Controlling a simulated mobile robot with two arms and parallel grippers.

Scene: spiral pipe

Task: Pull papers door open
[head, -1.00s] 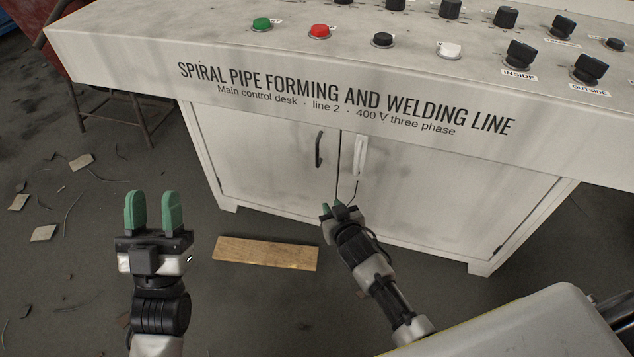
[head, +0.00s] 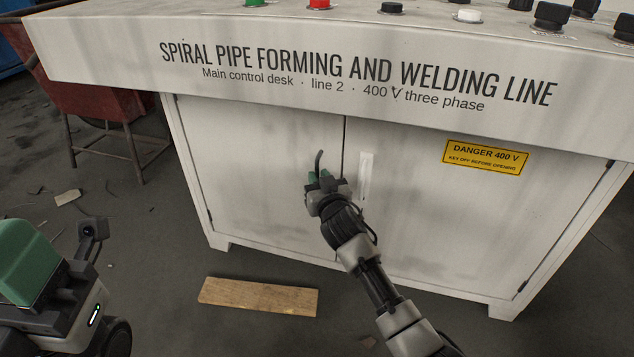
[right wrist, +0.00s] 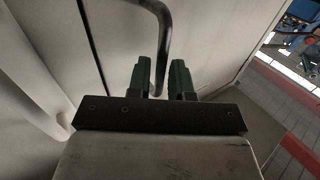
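The white desk's cabinet has a left door (head: 255,165) with a dark handle (head: 319,160) and a right door (head: 440,215) with a white handle (head: 366,176). Both look shut. No papers label shows. My right gripper (head: 321,178) is at the dark handle, hiding its lower part. In the right wrist view, the dark handle (right wrist: 163,35) runs down between the two green fingers of my right gripper (right wrist: 162,80). The fingers are apart, with a narrow gap beside the bar.
A yellow danger sign (head: 486,157) is on the right door. A wooden board (head: 258,296) lies on the floor before the cabinet. The desk top (head: 330,48) overhangs the doors. A red-brown cart (head: 110,104) stands at the left.

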